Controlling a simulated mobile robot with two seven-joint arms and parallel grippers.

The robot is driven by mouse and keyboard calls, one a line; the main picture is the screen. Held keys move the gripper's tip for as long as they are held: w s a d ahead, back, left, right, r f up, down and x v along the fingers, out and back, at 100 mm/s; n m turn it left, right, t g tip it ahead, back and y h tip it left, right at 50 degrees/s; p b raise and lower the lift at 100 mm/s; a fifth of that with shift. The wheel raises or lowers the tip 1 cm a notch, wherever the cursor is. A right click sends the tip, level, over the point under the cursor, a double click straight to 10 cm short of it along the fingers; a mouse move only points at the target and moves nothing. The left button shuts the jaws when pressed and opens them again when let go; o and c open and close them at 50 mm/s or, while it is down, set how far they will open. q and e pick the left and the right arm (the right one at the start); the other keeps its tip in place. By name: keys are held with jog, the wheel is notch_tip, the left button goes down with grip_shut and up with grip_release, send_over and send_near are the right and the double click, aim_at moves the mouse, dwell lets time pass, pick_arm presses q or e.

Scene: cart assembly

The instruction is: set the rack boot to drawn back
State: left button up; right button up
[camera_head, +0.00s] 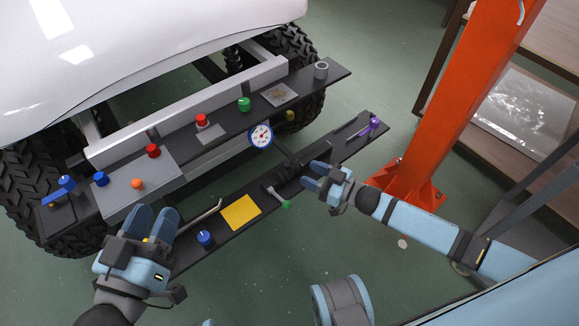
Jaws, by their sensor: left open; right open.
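The rack boot appears to be the dark ribbed piece (289,171) on the front black shelf, at the end of a dark rod that slopes up toward the gauge. It is small and dark, so I cannot tell how far it is drawn along the rod. My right gripper (311,176) is open just right of it, fingers pointing left toward it. I cannot tell whether they touch it. My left gripper (152,220) is open and empty at the left end of the front shelf, well away from the boot.
A green-tipped lever (285,204) sits just below the boot. A yellow plate (240,212), a blue knob (205,238) and a purple-handled part (374,123) share the shelf. A round gauge (261,135) is behind. An orange post (440,110) stands at right.

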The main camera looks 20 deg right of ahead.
aim_at(290, 165)
jog(key=b+x, duration=0.1)
jog(key=x, duration=0.6)
jog(key=shift+b, duration=0.4)
pick_arm(q)
notch_tip(290, 165, down, 3)
jog(key=shift+d+f+g, duration=0.15)
jog(key=shift+f+g, duration=0.05)
jog(key=shift+g, duration=0.5)
pick_arm(e)
grip_shut()
